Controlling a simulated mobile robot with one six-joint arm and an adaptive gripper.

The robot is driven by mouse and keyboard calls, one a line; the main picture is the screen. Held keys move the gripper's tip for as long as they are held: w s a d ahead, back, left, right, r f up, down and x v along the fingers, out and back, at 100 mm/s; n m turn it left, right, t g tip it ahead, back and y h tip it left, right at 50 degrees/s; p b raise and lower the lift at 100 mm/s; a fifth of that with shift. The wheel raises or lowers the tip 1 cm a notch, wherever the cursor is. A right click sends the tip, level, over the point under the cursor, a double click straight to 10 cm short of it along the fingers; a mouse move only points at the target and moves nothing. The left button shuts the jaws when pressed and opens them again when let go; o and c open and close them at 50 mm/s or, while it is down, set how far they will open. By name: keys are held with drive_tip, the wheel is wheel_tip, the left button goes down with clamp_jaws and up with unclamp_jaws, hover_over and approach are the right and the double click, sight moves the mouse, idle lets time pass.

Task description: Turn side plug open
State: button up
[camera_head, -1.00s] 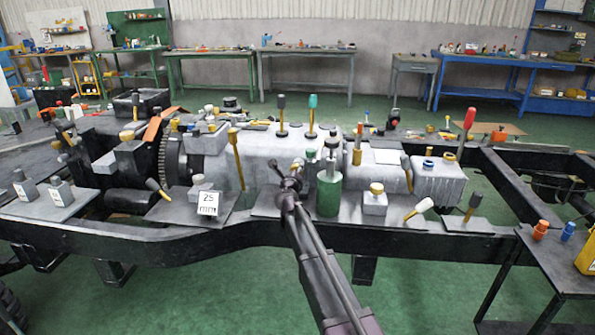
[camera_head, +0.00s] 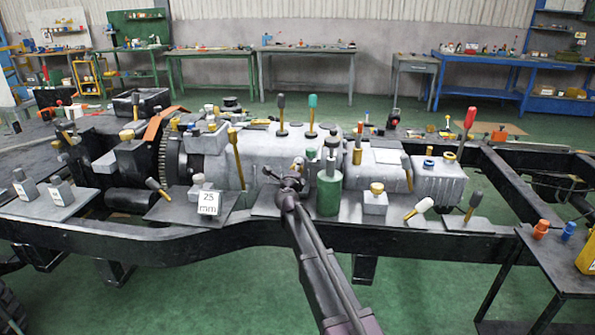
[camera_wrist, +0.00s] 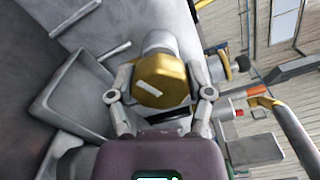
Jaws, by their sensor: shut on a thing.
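The side plug (camera_wrist: 160,82) is a brass, six-sided cap on a short grey neck, on the side of the grey metal housing (camera_wrist: 60,100). In the wrist view my gripper (camera_wrist: 160,92) has one finger on each side of the cap, shut on it. A pale mark shows on the cap's face. In the head view my gripper (camera_head: 291,180) reaches the near side of the grey gearbox housing (camera_head: 260,150). There my gripper mostly hides the plug.
A green cylinder (camera_head: 328,193) stands close to the right of my gripper. The dark chassis rail (camera_head: 430,243) runs below.

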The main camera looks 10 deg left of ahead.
drive_tip(key=n, duration=0.6)
drive_tip(key=shift+w+a+f, duration=0.1)
drive_tip(key=shift+f, duration=0.05)
drive_tip(key=n, duration=0.6)
drive_tip(key=shift+n, duration=0.4)
drive_tip(key=o, duration=1.1)
drive_tip(key=shift+f, duration=0.1)
drive_tip(key=shift+o, duration=0.2)
drive_tip(key=shift+s, duration=0.2)
